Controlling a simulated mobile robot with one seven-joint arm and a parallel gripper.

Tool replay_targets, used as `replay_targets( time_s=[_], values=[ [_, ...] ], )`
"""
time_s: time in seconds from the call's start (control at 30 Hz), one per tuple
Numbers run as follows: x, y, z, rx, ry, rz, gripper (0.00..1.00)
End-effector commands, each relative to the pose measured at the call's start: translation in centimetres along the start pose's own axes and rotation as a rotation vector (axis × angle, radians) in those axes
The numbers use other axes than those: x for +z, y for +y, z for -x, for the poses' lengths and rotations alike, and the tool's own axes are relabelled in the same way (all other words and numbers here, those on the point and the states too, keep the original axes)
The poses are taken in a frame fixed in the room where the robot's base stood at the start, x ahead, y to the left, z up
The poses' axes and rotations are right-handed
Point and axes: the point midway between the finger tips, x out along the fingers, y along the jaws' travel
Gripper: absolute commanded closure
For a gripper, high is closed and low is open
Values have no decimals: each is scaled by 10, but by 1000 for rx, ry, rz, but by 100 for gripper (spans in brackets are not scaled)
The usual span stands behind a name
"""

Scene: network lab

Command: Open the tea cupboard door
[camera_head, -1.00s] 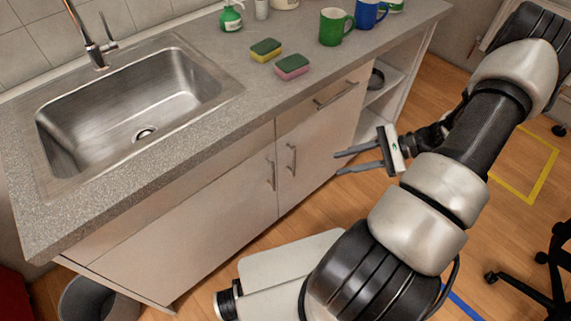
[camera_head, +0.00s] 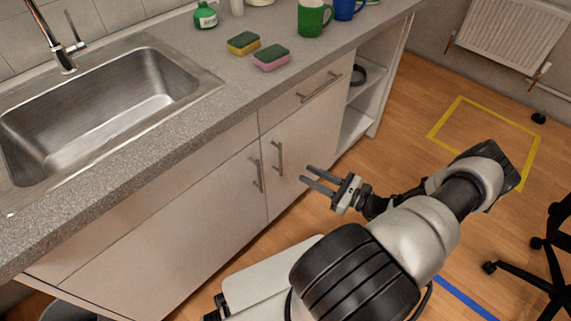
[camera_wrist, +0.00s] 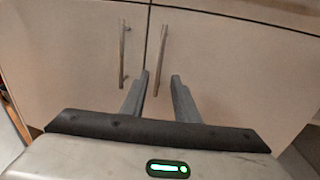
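The cupboard under the counter has two doors that meet at a seam, both shut. The left door (camera_head: 170,225) has a vertical bar handle (camera_head: 257,174); the right door (camera_head: 310,145) has a vertical bar handle (camera_head: 278,158). I cannot tell which one is the tea cupboard. My gripper (camera_head: 306,180) is open and empty, in front of the right door and apart from it. In the wrist view, my gripper (camera_wrist: 157,84) points at the doors, with the right door's handle (camera_wrist: 160,60) just beyond the fingertips and the left door's handle (camera_wrist: 123,53) further left.
A drawer (camera_head: 305,95) with a bar handle sits above the right door. An open shelf (camera_head: 355,125) is to its right. The counter holds a sink (camera_head: 100,110), two sponges and mugs. A black chair (camera_head: 550,245) stands at the right; the wooden floor between is clear.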

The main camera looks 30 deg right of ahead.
Motion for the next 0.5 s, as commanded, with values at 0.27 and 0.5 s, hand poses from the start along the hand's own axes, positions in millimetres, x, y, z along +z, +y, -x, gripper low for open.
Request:
replay_targets(
  time_s=[0.27,0.5],
  values=[
    [-1,1,-61,4,-1,0,72],
    [-1,1,-92,3,1,2,72]
  ],
)
